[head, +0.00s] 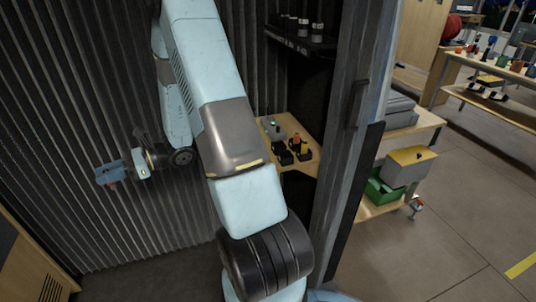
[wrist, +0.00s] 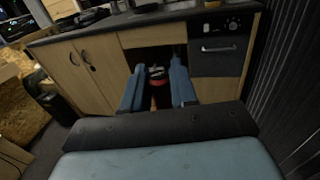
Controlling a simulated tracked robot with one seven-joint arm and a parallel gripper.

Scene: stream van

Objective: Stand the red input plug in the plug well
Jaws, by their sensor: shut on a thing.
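My gripper (wrist: 158,72) is shut on the red input plug (wrist: 160,92), which shows upright between the two blue fingers in the wrist view. In the head view my gripper (head: 106,173) reaches out to the left in front of the corrugated wall, well above the floor. Only a small red patch of the plug shows there. A small wooden shelf (head: 308,141) right of my arm carries black blocks (head: 283,157), an orange-yellow piece (head: 296,142) and a grey piece (head: 278,134). I cannot tell which of these is the plug well. My gripper is far from that shelf.
A dark post (head: 348,120) stands right of the shelf. Beyond it are a bench with a grey-yellow box (head: 407,165) and a green crate (head: 383,190). In the wrist view, wooden cabinets (wrist: 98,70) and a dark oven-like unit (wrist: 220,55) lie ahead.

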